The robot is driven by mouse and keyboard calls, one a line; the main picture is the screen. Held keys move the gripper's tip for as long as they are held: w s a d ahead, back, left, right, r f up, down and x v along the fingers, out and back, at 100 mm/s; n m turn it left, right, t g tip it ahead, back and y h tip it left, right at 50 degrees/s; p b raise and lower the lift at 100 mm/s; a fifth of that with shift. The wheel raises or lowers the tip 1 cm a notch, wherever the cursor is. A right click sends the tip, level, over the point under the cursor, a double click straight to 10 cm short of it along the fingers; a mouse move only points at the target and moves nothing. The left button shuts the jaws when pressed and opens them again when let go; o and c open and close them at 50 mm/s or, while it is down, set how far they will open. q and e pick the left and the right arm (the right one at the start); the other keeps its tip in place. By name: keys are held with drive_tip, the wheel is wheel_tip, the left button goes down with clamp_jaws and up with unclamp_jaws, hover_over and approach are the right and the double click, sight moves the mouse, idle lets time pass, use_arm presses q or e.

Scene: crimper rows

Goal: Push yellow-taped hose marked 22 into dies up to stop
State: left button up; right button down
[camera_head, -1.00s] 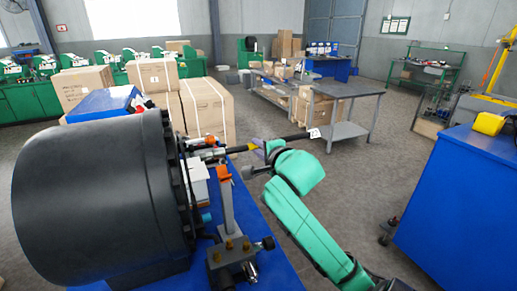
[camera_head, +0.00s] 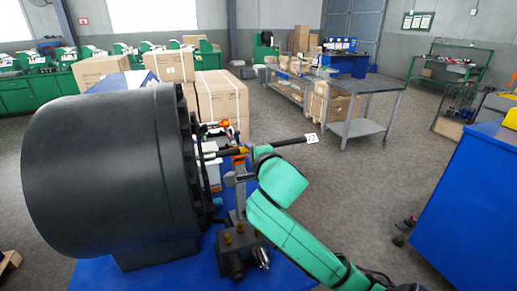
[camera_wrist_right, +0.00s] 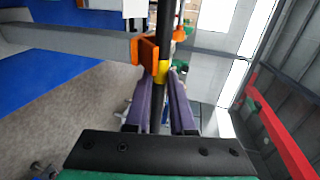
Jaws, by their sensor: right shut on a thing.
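The black hose (camera_head: 290,142) lies roughly level at the front of the big dark crimper drum (camera_head: 105,175). A white tag (camera_head: 312,138) hangs near its outer end; I cannot read its mark. Its yellow tape (camera_wrist_right: 162,72) shows just beyond my fingertips in the right wrist view. My right gripper (camera_head: 258,152) is shut on the hose, its purple fingers (camera_wrist_right: 160,105) on either side of it. The hose's inner end points into the drum's face. The dies and that end are hidden in the head view. My left gripper is not in view.
An orange-tipped grey bracket (camera_head: 240,175) stands close to the hose, with a valve block (camera_head: 240,250) below on the blue bench. An orange part (camera_wrist_right: 147,52) is beside the hose in the wrist view. Cartons (camera_head: 222,98) stand behind. Open floor lies to the right.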

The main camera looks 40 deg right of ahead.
drive_tip(key=shift+f+b, duration=0.3)
drive_tip(key=shift+f, duration=0.1)
idle(0.3)
drive_tip(key=c, duration=0.7)
unclamp_jaws()
drive_tip(key=o, duration=0.7)
